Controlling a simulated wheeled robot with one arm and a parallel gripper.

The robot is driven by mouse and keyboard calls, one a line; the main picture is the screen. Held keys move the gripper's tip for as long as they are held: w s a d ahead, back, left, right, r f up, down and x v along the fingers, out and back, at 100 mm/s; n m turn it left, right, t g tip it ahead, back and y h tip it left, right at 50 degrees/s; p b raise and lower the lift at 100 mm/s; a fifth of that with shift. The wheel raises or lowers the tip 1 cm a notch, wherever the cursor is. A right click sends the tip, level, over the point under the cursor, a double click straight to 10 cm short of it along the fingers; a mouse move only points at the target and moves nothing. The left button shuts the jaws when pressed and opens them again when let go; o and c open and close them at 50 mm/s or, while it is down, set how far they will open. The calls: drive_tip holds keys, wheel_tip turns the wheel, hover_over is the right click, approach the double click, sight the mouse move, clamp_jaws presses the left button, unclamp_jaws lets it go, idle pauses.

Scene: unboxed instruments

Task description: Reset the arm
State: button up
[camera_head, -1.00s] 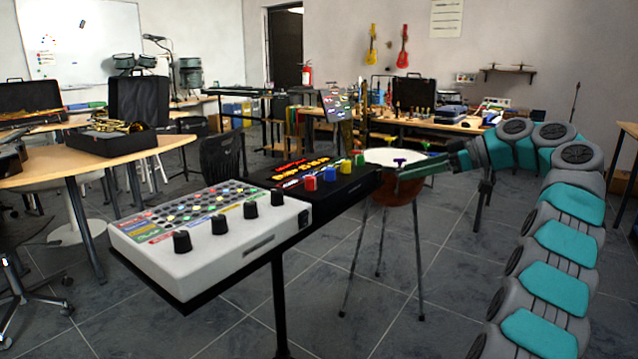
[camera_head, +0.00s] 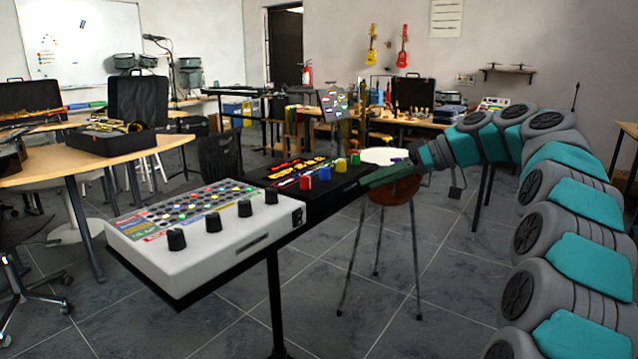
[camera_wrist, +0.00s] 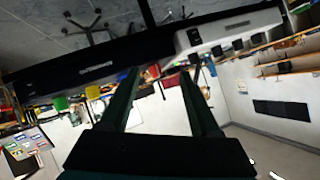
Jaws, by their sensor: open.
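My arm, teal and grey, comes in from the right in the head view. My gripper (camera_head: 385,176) is at the right end of the black device with coloured knobs (camera_head: 322,184). In the head view its fingers overlap that end, and I cannot tell if they touch it. In the wrist view my gripper (camera_wrist: 160,92) shows two dark green fingers spread apart with nothing between them. The black device (camera_wrist: 105,68) crosses the wrist view beyond the fingers, and the view is tilted.
A white device with black knobs (camera_head: 205,232) sits left on the same narrow black stand (camera_head: 277,300). A drum on a tripod (camera_head: 392,189) stands just behind my gripper. A wooden table (camera_head: 85,160) with open cases is at left. Floor in front is clear.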

drive_tip(key=s+a+f+m+g+h, duration=0.2)
drive_tip(key=s+a+f, duration=0.25)
drive_tip(key=s, duration=0.55)
drive_tip(key=s+a+f+m+g+h, duration=0.1)
drive_tip(key=s+a+f+m+h, duration=0.25)
drive_tip(key=s+f, duration=0.45)
drive_tip(key=s+d+f+m+h, duration=0.1)
drive_tip(key=s+d+f+h, duration=0.1)
drive_tip(key=s+f, duration=0.3)
drive_tip(key=s+d+f+m+g+h, duration=0.1)
drive_tip(key=s+d+f, duration=0.3)
drive_tip(key=s, duration=1)
drive_tip(key=s+d+f+m+g+h, duration=0.1)
drive_tip(key=s+d+f+m+h, duration=0.1)
drive_tip(key=s, duration=0.7)
wheel_tip(320, 180, down, 4)
drive_tip(key=d+h, duration=0.1)
drive_tip(key=d, duration=0.1)
drive_tip(key=shift+s+d+r, duration=0.15)
drive_tip(key=shift+s+d, duration=0.05)
drive_tip(key=shift+d, duration=0.2)
drive_tip(key=shift+h, duration=0.25)
